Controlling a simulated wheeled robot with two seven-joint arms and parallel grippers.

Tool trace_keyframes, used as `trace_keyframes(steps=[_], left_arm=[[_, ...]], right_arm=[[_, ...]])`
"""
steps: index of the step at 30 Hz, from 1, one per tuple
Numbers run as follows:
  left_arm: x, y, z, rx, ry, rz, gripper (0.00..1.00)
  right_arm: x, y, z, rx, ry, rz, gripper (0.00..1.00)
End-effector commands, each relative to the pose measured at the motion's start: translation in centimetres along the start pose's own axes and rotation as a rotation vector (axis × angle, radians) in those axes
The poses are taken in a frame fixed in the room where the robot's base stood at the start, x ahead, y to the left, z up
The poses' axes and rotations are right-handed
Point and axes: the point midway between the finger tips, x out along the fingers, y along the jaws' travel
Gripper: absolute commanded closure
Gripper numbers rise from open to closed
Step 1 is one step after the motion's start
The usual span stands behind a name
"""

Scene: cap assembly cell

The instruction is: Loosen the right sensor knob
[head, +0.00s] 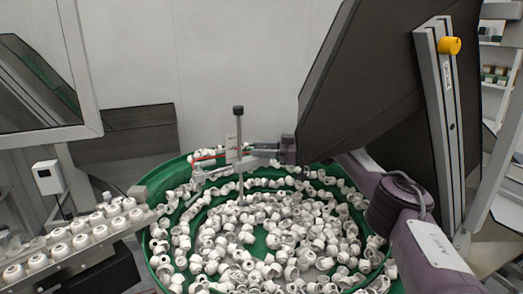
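My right gripper (257,150) points left over the bowl, close to an upright post (239,180) with a black cap (238,110). Small fittings with a red part (207,155) sit just left of the post. The fingers are too small to tell whether they are open or touch anything there. I cannot tell which part is the right sensor knob. A yellow knob (449,45) sits on a metal upright at the right, well away from the gripper. My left gripper is not in view.
A green round bowl (151,187) holds many white caps. A rail with rows of white caps (85,235) runs along the left. The large dark panel (375,80) and the metal upright (442,130) crowd the right side. The air above the bowl's left half is mostly clear.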

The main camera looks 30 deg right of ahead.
Motion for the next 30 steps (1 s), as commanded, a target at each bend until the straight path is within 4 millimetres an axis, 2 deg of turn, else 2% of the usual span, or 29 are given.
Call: trace_keyframes(steps=[1,3,12,16,24,30], left_arm=[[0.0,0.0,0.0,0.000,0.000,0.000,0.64],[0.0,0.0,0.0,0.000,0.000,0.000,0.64],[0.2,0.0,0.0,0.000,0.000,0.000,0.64],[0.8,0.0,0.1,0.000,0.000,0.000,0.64],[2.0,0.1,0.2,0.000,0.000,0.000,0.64],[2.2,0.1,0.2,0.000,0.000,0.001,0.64]], right_arm=[[0.0,0.0,0.0,0.000,0.000,0.000,0.52],[0.0,0.0,0.0,0.001,-0.001,0.000,0.46],[-0.3,0.0,0.1,0.002,-0.002,0.001,0.46],[-1.9,0.1,0.3,0.001,-0.002,0.003,0.46],[-6.3,0.1,0.2,0.000,-0.002,0.002,0.46],[-7.7,0.0,0.1,0.001,-0.001,0.000,0.46]])
